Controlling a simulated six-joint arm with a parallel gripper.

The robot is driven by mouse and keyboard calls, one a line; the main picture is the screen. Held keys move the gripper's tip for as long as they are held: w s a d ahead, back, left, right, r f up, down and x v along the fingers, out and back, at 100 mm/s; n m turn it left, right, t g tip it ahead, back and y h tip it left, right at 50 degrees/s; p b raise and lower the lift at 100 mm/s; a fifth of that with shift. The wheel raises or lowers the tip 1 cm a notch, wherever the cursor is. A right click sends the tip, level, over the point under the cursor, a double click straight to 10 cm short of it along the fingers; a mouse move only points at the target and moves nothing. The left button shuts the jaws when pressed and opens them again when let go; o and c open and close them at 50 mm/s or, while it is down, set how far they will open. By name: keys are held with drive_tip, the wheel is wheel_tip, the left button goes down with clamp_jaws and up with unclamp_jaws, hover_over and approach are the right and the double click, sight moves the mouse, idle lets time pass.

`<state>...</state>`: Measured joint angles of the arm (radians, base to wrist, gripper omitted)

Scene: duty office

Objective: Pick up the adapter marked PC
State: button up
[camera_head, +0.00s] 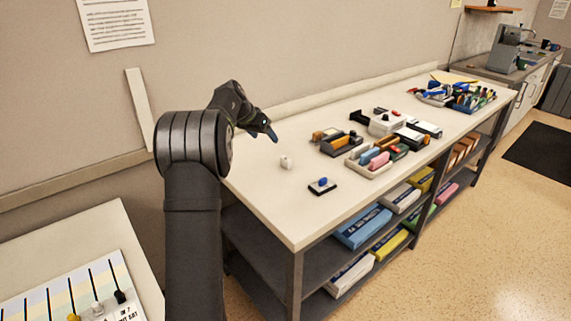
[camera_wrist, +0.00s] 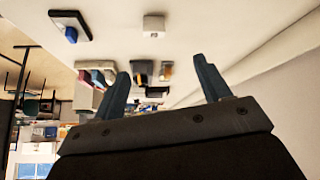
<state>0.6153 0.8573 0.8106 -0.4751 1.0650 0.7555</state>
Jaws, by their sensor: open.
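No PC marking is readable in either view, so I cannot tell which thing is the adapter. A small white block (camera_head: 286,162) sits alone near the left end of the table; it also shows at the top of the wrist view (camera_wrist: 153,26). A dark flat pad (camera_head: 322,190) with a small blue piece (camera_head: 322,181) on it lies nearer the front edge; the wrist view shows the blue piece (camera_wrist: 71,35) too. My gripper (camera_head: 270,133) is open and empty above the table's back left, apart from the white block. Its two blue-grey fingers (camera_wrist: 161,68) are spread.
A tray of coloured blocks (camera_head: 372,172), dark holders (camera_head: 338,142) and a white device (camera_head: 386,124) stand mid-table. Pens and more clutter (camera_head: 468,97) fill the far end. The wall (camera_head: 300,50) runs behind. Bare tabletop (camera_head: 262,185) surrounds the white block.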

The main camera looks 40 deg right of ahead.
sight(285, 159)
drive_tip(key=shift+m, duration=0.9)
drive_tip(key=x, duration=1.2)
drive_tip(key=s+x, duration=0.1)
drive_tip(key=x, duration=0.4)
drive_tip(key=shift+s+d+f, duration=0.1)
drive_tip(key=shift+d+f, duration=0.1)
drive_tip(key=shift+d, duration=0.35)
drive_tip(key=shift+c, duration=0.2)
drive_tip(key=c, duration=1)
